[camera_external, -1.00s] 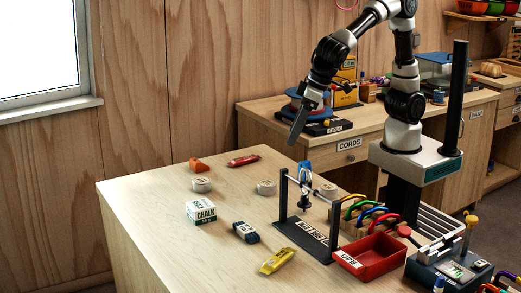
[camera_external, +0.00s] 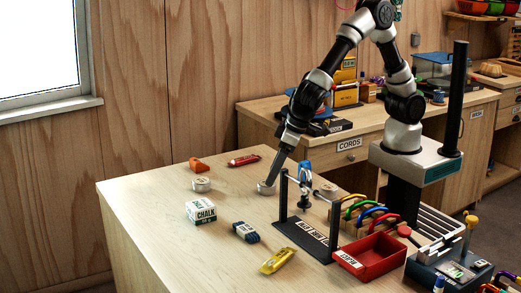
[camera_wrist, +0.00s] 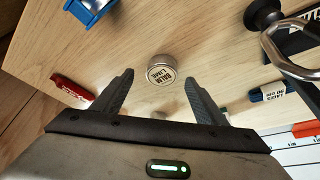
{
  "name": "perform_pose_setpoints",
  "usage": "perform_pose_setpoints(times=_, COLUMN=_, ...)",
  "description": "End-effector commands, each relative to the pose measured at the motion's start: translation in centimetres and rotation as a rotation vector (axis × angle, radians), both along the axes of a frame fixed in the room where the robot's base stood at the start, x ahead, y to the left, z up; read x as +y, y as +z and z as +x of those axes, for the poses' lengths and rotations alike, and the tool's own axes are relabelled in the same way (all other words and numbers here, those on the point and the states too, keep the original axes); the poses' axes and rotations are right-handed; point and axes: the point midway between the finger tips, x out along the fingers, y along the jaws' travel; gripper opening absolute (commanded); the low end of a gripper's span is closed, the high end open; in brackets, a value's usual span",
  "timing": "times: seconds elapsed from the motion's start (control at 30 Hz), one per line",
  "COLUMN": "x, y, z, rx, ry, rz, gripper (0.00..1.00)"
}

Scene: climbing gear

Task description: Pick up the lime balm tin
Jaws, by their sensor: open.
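The lime balm tin (camera_wrist: 161,70) is a small round tin with a pale lid reading "BALM LIME". In the wrist view it lies just beyond and between the tips of my gripper (camera_wrist: 158,78), whose fingers are spread with nothing held. In the external view my gripper (camera_external: 272,180) slants down over the tin (camera_external: 266,188) and hides part of it. I cannot tell whether a finger touches it.
A similar tin (camera_external: 201,184) sits to the left, another (camera_external: 328,190) to the right. The black stand (camera_external: 305,235) with a blue carabiner is close on the right. A red tube (camera_external: 243,159) lies behind. The chalk box (camera_external: 201,212) and dark blue bundle (camera_external: 245,231) lie nearer the camera.

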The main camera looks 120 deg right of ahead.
Motion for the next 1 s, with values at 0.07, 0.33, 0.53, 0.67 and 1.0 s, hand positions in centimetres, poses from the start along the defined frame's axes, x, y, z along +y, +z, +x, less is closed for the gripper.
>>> perform_pose_setpoints(times=0.07, x=-0.2, y=-1.4, z=0.5, rx=0.006, ry=-0.002, rz=0.001, gripper=0.66)
perform_pose_setpoints(times=0.33, x=-0.8, y=-3.4, z=1.3, rx=0.002, ry=-0.001, rz=-0.001, gripper=0.66)
perform_pose_setpoints(times=0.53, x=-0.7, y=-3.4, z=1.3, rx=0.001, ry=0.0, rz=0.0, gripper=0.63)
perform_pose_setpoints(times=0.67, x=-0.7, y=-3.4, z=1.3, rx=0.001, ry=0.0, rz=0.0, gripper=0.41)
perform_pose_setpoints(times=1.0, x=-0.7, y=-3.2, z=1.3, rx=0.001, ry=0.0, rz=-0.001, gripper=0.21)
